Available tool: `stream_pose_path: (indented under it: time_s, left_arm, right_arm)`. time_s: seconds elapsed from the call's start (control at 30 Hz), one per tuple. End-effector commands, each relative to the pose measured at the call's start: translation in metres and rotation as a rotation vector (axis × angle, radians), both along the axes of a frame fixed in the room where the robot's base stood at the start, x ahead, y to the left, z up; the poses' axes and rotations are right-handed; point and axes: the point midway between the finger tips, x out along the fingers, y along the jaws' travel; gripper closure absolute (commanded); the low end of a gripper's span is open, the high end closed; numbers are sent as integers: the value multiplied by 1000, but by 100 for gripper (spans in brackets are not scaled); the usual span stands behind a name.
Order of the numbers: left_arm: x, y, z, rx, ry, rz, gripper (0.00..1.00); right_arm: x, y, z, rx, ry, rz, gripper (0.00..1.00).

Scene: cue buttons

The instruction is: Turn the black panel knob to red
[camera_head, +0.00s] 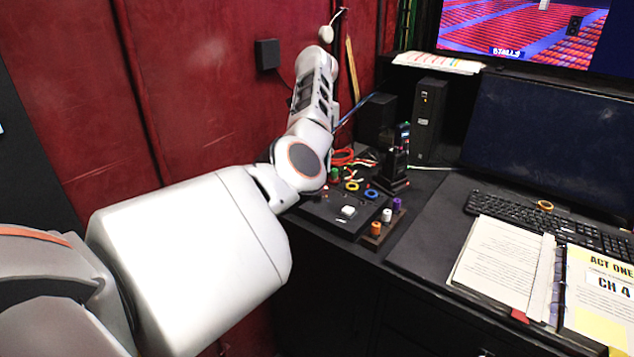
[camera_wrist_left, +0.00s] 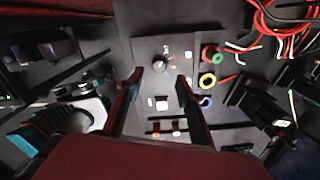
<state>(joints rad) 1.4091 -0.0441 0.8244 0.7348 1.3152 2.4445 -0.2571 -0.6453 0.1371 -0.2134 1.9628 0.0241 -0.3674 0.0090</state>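The black panel knob (camera_wrist_left: 158,63) shows in the left wrist view, round and dark with a pale pointer mark. It sits on a dark grey panel (camera_wrist_left: 145,48) with small coloured marks near it, too small to read surely. A white square button (camera_wrist_left: 162,103) is on the same panel. My left gripper (camera_wrist_left: 158,80) is open, its two dark fingers spread on either side below the knob in the picture, with nothing between them. In the head view the panel (camera_head: 325,214) is partly covered by my left arm, which hides the gripper and the knob. My right gripper is not in view.
A black radio-like device (camera_head: 394,165) stands behind small coloured spools (camera_head: 376,228). A keyboard (camera_head: 545,225) and open binder (camera_head: 590,290) lie on the right. A red wall (camera_head: 200,80) is behind.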

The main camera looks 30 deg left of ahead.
Motion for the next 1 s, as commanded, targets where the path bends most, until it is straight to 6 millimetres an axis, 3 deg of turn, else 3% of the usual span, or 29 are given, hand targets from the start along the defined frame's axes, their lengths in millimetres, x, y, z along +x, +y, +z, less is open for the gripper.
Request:
stream_pose_path:
  time_s: [0.5,0.93,1.0]
  left_arm:
    - [0,-1,-67,-4,1,-1,63]
    - [0,-1,-77,-4,-1,1,63]
    - [0,-1,-77,-4,-1,1,79]
  right_arm:
    - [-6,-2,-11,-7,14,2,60]
    - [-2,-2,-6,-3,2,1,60]
    - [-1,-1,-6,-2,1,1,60]
